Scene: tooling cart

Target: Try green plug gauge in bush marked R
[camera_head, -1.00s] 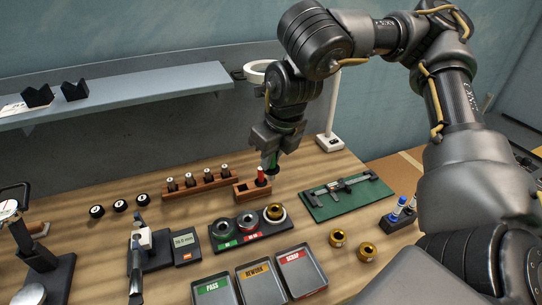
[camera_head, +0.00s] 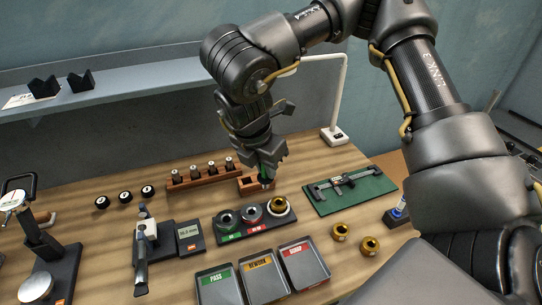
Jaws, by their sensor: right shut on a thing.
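My right gripper (camera_head: 266,166) is shut on the green plug gauge (camera_head: 264,179). Only a little green and the gauge's lower end show below the fingers. The gauge is held roughly upright, just behind the black ring holder. A brass bush (camera_head: 278,202) sits at the right end of that holder (camera_head: 262,226). Two more brass bushes, one (camera_head: 340,231) and another (camera_head: 369,246), stand loose on the bench to the right. No letter R can be read on any bush. My left gripper is not in view.
A small wooden block (camera_head: 247,187) is partly hidden behind my gripper. A green mat (camera_head: 374,184) with a caliper lies right. Three trays, PASS (camera_head: 219,292), REWORK (camera_head: 263,285) and SCRAP (camera_head: 305,268), line the front. A wooden rack (camera_head: 186,180) holds several pins.

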